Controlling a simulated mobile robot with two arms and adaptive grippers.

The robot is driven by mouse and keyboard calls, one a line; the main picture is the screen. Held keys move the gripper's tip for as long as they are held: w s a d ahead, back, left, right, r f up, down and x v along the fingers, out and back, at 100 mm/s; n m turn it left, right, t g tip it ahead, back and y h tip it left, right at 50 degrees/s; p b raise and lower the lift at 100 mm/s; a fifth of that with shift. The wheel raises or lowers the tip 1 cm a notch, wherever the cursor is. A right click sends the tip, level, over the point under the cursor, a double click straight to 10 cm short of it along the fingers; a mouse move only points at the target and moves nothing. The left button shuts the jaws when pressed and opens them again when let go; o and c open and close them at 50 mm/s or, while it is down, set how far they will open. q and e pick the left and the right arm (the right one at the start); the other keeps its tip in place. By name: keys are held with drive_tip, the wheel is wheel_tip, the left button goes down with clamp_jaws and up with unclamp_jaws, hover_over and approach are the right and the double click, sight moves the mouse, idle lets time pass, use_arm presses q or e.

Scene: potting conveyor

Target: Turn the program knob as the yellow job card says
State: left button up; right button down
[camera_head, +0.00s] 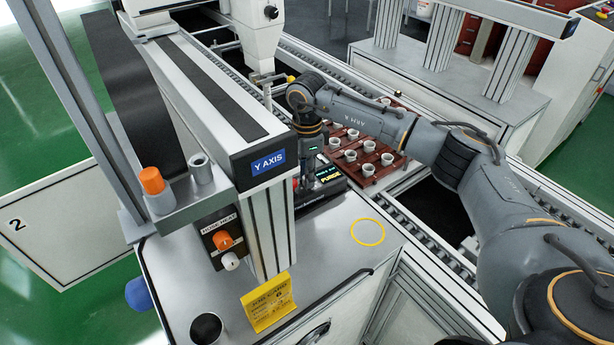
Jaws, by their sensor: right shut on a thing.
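The yellow job card (268,303) stands at the front edge of the grey cabinet top; its print is too small to read fully. A dark control panel (332,183) with a small lit display, which seems to read "PURGE", sits on the cabinet behind the blue-labelled post. My right gripper (308,178) points down at the left part of this panel, shut on what appears to be the program knob. The knob itself is hidden by the gripper and the post. My left gripper is out of view.
A black cup (206,329) stands near the card. White pots fill a brown tray (395,160) on the conveyor. The cabinet top around the yellow ring (368,243) is clear.

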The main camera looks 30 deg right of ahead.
drive_tip(key=m+b, duration=0.1)
drive_tip(key=m, duration=0.4)
drive_tip(key=shift+m, duration=0.4)
idle(0.4)
drive_tip(key=c, duration=1.2)
unclamp_jaws()
drive_tip(key=shift+o, duration=0.2)
wheel_tip(320, 180, up, 12)
